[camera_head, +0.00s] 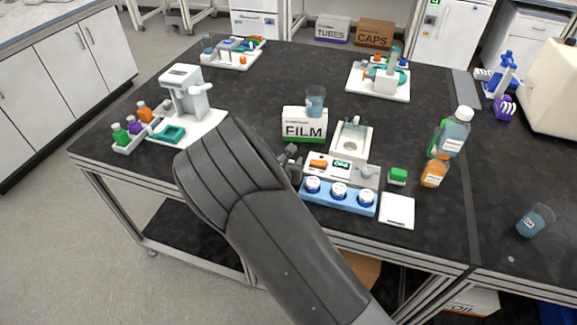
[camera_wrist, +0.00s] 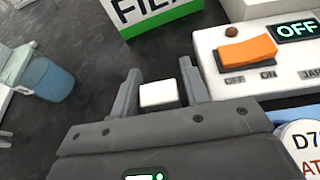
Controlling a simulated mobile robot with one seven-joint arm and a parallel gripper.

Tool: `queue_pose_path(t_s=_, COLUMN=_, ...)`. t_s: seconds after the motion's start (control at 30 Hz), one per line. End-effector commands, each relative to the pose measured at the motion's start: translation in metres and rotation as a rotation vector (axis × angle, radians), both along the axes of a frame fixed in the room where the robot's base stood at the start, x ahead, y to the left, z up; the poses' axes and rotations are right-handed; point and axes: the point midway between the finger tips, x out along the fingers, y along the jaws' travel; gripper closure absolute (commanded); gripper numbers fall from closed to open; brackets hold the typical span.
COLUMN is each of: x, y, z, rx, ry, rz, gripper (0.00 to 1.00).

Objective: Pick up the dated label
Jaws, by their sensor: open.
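My gripper (camera_wrist: 160,88) is open, its two fingers apart and pointing at the tabletop beside the device with the orange switch. A small white block (camera_wrist: 158,94) shows between the fingers, with gaps on both sides; no date can be read on it, so I cannot tell if it is the dated label. In the head view my gripper (camera_head: 292,162) is mostly hidden behind my dark arm, just left of the white device (camera_head: 343,174). The small white block is not distinguishable there.
The device's display reads OFF. A blue rack (camera_head: 325,202) with white-lidded jars stands in front of it, and a white card (camera_head: 397,211) lies to the right. The FILM box (camera_head: 303,126) stands behind, near a blue beaker (camera_head: 315,98). An orange bottle (camera_head: 434,172) stands right.

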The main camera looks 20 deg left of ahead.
Motion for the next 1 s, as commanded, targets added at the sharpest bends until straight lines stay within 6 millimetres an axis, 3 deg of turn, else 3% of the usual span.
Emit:
queue_pose_path(t_s=0.43, x=0.000, y=0.000, z=0.000, rx=0.000, ry=0.000, rz=0.000, gripper=0.91)
queue_pose_path(t_s=0.77, x=0.000, y=0.000, z=0.003, rx=0.001, ry=0.000, rz=0.000, gripper=0.91)
queue_pose_path(t_s=1.0, x=0.000, y=0.000, z=0.023, rx=0.005, ry=-0.001, rz=-0.001, gripper=0.91)
